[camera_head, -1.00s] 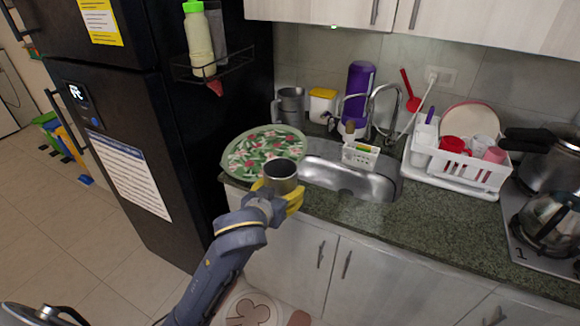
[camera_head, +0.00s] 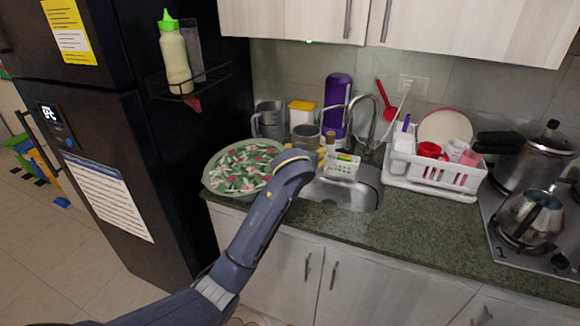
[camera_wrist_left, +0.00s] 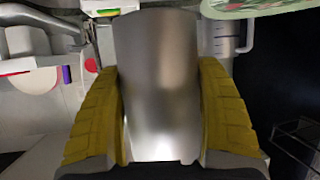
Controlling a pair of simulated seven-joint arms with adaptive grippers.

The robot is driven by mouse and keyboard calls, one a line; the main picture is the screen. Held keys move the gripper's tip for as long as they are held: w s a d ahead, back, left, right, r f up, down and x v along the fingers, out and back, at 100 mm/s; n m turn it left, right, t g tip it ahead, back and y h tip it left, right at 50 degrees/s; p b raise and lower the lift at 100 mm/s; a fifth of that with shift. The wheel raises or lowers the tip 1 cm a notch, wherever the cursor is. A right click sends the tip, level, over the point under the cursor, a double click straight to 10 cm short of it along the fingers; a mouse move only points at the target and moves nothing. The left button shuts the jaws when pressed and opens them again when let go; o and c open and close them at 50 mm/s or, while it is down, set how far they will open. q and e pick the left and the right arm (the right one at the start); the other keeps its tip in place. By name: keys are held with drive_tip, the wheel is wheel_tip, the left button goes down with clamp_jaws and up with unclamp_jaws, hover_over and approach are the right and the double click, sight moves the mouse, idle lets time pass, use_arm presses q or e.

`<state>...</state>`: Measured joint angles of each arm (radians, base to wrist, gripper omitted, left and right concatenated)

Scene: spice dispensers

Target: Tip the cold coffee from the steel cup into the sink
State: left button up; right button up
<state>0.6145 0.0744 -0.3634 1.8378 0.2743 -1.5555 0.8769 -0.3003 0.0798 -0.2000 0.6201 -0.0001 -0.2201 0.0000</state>
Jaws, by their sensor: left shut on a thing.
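The steel cup (camera_head: 306,137) is held up near the back left of the sink, seen past my left wrist in the head view. In the left wrist view the cup (camera_wrist_left: 158,85) fills the middle, its smooth metal side between the two yellow fingers. My left gripper (camera_wrist_left: 160,105) is shut on it. In the head view my arm hides most of the gripper and part of the cup. The cup looks roughly upright; the coffee inside cannot be made out. The steel sink (camera_head: 352,195) is partly covered by my arm. My right gripper is not in view.
A round floral tray (camera_head: 230,172) lies left of the sink. A grey jug (camera_head: 268,119), a yellow-lidded container (camera_head: 302,112) and a purple bottle (camera_head: 338,103) stand behind. The faucet (camera_head: 372,125) and a white caddy (camera_head: 341,167) are close by. A dish rack (camera_head: 435,175) stands right.

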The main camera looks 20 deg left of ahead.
use_arm(q)
drive_tip(key=w+d+f, duration=0.4)
drive_tip(key=w+f, duration=0.5)
drive_tip(key=w, duration=0.2)
drive_tip(key=shift+w+d+f+h, duration=0.15)
drive_tip(key=shift+w+f+h, duration=0.05)
drive_tip(key=shift+f+h, duration=0.1)
drive_tip(key=shift+f, duration=0.1)
drive_tip(key=shift+w+a+f+n+g+h, duration=0.1)
drive_tip(key=shift+a+f+n+g+h, duration=0.2)
drive_tip(key=shift+n+h, duration=0.65)
drive_tip(key=shift+w+a+f+n+g+h, duration=0.1)
drive_tip(key=shift+a+n+g+h, duration=0.25)
drive_tip(key=shift+n+h, duration=0.6)
drive_tip(key=shift+w+a+f+n+g+h, duration=0.15)
drive_tip(key=shift+a+n+h, duration=0.3)
drive_tip(key=shift+n+h, duration=0.5)
drive_tip(key=shift+s+r+n+h, duration=0.15)
drive_tip(key=shift+r+n+h, duration=0.3)
drive_tip(key=shift+r+n, duration=0.45)
drive_tip(key=shift+f+n+h, duration=0.1)
drive_tip(key=shift+n+h, duration=0.4)
drive_tip(key=shift+n, duration=0.05)
